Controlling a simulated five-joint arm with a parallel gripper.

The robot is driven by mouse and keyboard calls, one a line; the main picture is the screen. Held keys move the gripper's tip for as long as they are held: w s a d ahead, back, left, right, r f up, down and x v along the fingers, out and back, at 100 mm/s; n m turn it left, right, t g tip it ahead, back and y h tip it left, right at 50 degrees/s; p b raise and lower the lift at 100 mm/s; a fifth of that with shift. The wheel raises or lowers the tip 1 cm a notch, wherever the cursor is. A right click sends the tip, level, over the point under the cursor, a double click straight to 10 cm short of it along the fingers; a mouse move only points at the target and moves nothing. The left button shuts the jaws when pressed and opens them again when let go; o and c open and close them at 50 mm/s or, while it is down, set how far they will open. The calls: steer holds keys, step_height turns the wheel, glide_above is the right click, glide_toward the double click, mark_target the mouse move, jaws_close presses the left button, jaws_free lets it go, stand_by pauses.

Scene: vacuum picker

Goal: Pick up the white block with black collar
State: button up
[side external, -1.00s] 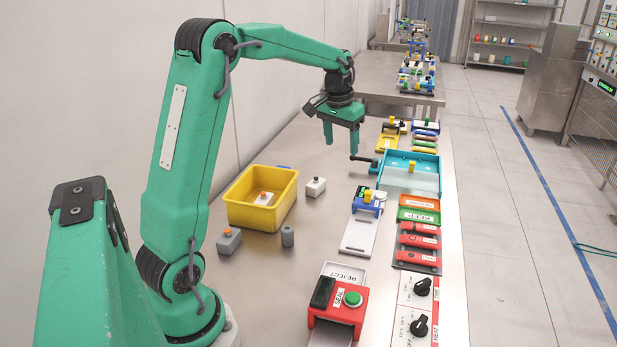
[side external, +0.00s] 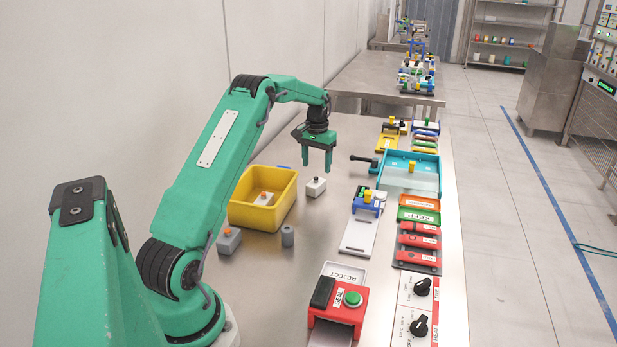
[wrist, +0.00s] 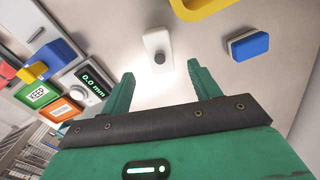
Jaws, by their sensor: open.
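A white block with a dark round top (side external: 316,188) stands on the steel table, just right of the yellow bin. My gripper (side external: 317,168) is open and empty, pointing down above and slightly behind this block. The wrist view shows the white block (wrist: 157,42) beyond the fingertips, roughly between the lines of my two open fingers (wrist: 159,75). They do not touch it. Another white block with an orange top (side external: 264,198) sits inside the yellow bin (side external: 238,215). The collar's colour is too small to tell in the side view.
A blue-and-white block (wrist: 249,45) lies to the right in the wrist view. Fixtures, including a cyan tray (side external: 428,158), line the table's right side.

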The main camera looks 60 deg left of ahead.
mark_target(316, 179)
steer(key=shift+s+f, duration=0.1)
steer(key=shift+f, duration=3.8)
steer(key=c, duration=1.1)
steer(key=shift+r, duration=0.2)
steer(key=shift+r, duration=0.6)
steer(key=r, duration=0.3)
steer(key=shift+d, duration=0.4)
steer(key=d+r, duration=0.2)
steer(key=d, duration=0.1)
steer(key=w+d+r, duration=0.1)
steer(key=d+r, duration=0.1)
steer(key=d, duration=0.2)
steer(key=d+r, duration=0.2)
steer(key=d, duration=0.1)
steer(key=shift+w+d+r, duration=0.25)
steer(key=shift+w+d, duration=0.05)
steer(key=shift+d, duration=0.1)
